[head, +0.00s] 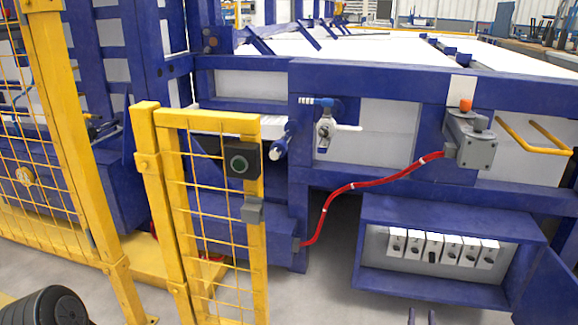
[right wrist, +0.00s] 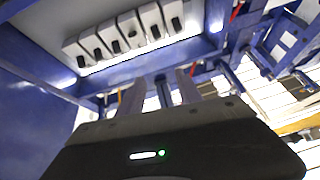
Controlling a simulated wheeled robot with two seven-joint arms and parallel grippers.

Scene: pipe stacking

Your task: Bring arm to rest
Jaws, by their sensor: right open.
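My right gripper (head: 421,318) shows only as two dark fingertips at the bottom edge of the head view, in front of and below the open blue cabinet (head: 450,215). In the right wrist view the right gripper (right wrist: 160,90) has its fingers apart, with nothing between them. It is clear of the row of several white switches (right wrist: 125,33), which also shows inside the cabinet in the head view (head: 443,247). The rest of the right arm is hidden below the frame. My left gripper does not show.
A yellow mesh gate (head: 212,220) with a black button box (head: 240,162) stands left of centre. A red hose (head: 360,183) runs to a grey unit (head: 470,140) on the blue frame. The cabinet door (head: 548,285) hangs open at the right. Bare floor lies before the cabinet.

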